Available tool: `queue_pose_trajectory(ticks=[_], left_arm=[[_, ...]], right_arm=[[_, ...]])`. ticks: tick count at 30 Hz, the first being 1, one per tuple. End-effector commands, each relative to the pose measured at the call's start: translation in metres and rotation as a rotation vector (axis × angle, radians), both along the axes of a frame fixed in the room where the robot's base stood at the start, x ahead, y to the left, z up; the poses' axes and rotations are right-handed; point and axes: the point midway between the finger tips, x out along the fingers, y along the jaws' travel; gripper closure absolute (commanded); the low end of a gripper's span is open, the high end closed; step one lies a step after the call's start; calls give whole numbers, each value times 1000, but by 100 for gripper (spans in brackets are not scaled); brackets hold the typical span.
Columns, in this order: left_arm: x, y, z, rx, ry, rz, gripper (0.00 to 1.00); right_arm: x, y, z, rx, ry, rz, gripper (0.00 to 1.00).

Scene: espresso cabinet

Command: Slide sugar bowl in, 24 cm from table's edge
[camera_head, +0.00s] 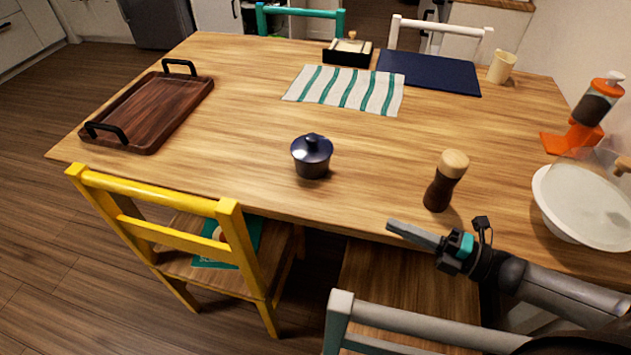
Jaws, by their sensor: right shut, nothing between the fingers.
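The sugar bowl (312,160) is a dark blue lidded pot with a knob on top. It stands upright on the wooden table (235,120), near the front edge, in the head view. My right gripper (390,226) is in front of the table's front edge, to the right of and nearer than the bowl. Its fingers are shut with nothing between them, and it is apart from the bowl. My left gripper is not in view.
A pepper mill (445,182) stands right of the bowl near the edge. Behind lie a striped towel (346,90) and a blue mat (428,71). A wooden tray (150,112) is at left, a white bowl (580,205) at right. The yellow chair (165,225) stands in front.

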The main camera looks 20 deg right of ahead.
Motion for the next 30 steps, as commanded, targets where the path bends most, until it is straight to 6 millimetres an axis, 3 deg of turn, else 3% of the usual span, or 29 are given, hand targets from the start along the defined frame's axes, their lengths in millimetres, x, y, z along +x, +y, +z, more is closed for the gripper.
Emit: queue_pose_trajectory(ticks=[15, 30], left_arm=[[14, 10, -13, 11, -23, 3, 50], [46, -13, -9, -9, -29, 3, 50]], right_arm=[[67, 60, 1, 3, -4, 1, 100], [131, 117, 1, 2, -4, 1, 100]])
